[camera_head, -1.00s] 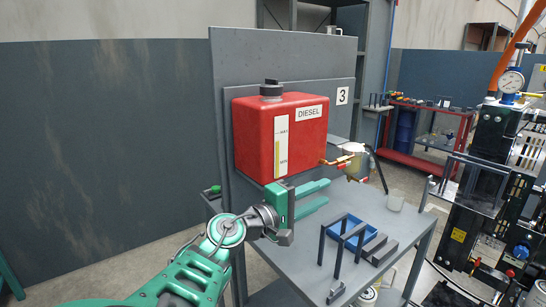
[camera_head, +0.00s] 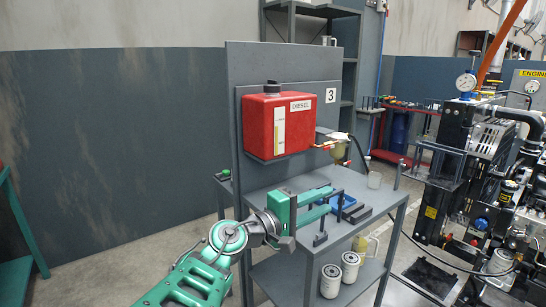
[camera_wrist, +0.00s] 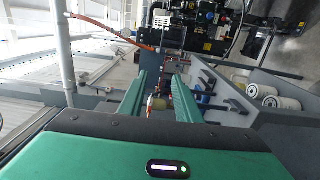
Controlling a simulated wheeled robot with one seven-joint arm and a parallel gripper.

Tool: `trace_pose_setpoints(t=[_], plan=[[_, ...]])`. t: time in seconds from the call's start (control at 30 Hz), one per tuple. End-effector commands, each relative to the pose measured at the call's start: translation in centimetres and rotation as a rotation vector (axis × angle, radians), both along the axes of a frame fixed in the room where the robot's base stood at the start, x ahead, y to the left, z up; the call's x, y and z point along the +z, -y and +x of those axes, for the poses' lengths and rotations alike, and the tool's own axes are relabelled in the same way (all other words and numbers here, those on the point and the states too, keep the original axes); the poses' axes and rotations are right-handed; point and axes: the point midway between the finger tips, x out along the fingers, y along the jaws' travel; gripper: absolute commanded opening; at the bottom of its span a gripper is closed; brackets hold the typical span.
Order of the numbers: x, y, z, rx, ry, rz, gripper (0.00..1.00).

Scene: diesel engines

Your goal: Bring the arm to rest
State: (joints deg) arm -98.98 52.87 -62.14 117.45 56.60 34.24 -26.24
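My gripper (camera_head: 322,202) is green, with two long parallel fingers pointing right over the grey bench (camera_head: 266,182). The fingers stand apart with nothing visible between them. In the wrist view my gripper (camera_wrist: 160,98) also shows two spread green fingers, with the bench parts seen beyond the gap. My arm reaches up from the bottom of the head view and is bent at the wrist. The red diesel tank (camera_head: 277,122) is on the panel behind and above my gripper, apart from it.
A filter bowl (camera_head: 339,151) hangs right of the tank. White filters (camera_head: 331,281) stand on the lower shelf. The engine (camera_head: 480,190) is at right.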

Motion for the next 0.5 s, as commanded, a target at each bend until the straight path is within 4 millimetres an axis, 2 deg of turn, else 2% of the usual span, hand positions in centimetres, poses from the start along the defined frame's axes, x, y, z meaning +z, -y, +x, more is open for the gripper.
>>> trace_pose_setpoints(t=[0.03, 0.17, 0.37, 0.5], plan=[[-0.4, 1.4, 0.3, -0.025, -0.015, 0.02, 0.3], [-1.9, 4.1, 1.1, -0.076, -0.056, 0.062, 0.3], [-3.7, 8.2, 0.8, -0.155, -0.11, 0.139, 0.3], [-5.5, 11.8, 0.4, -0.229, -0.159, 0.217, 0.3]])
